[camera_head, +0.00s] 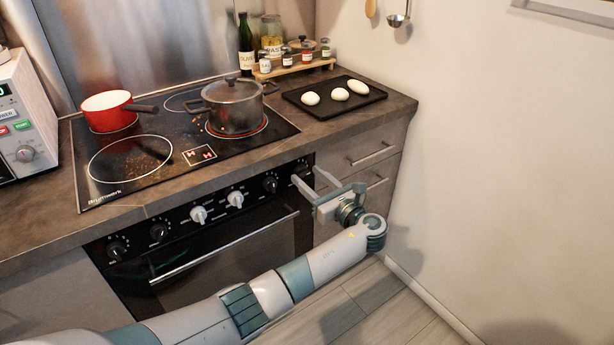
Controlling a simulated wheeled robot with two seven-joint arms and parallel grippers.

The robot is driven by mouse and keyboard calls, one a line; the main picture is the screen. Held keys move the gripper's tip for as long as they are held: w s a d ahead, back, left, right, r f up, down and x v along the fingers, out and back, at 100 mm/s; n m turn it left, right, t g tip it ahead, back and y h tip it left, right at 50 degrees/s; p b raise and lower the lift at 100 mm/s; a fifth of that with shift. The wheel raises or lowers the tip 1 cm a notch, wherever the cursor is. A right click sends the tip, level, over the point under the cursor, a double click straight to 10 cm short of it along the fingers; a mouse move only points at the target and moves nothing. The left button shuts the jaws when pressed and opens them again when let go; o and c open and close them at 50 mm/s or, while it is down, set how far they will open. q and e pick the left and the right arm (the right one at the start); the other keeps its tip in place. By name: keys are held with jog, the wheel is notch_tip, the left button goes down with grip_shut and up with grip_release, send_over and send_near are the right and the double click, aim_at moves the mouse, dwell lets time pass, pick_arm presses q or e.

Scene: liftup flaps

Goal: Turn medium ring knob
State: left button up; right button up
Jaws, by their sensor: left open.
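The black oven front carries a row of knobs below the counter. Two are white, the left white knob (198,214) and the right white knob (235,198); the others are black, such as the black knob (270,184). I cannot tell which one belongs to the medium ring. My left gripper (307,177) is open and empty at the right end of the row. Its fingers point toward the panel, by the rightmost knob (301,170), which is partly hidden; contact cannot be told. My right gripper is out of view.
The glass cooktop (100,185) holds a red saucepan (108,112) and a lidded grey pot (235,108) on a glowing red ring. The oven handle (225,247) sticks out below the knobs.

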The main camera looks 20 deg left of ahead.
pick_arm(q)
jog(key=shift+x, duration=0.8)
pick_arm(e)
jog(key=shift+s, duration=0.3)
pick_arm(q)
jog(key=c, duration=1)
jog(key=shift+c, duration=0.2)
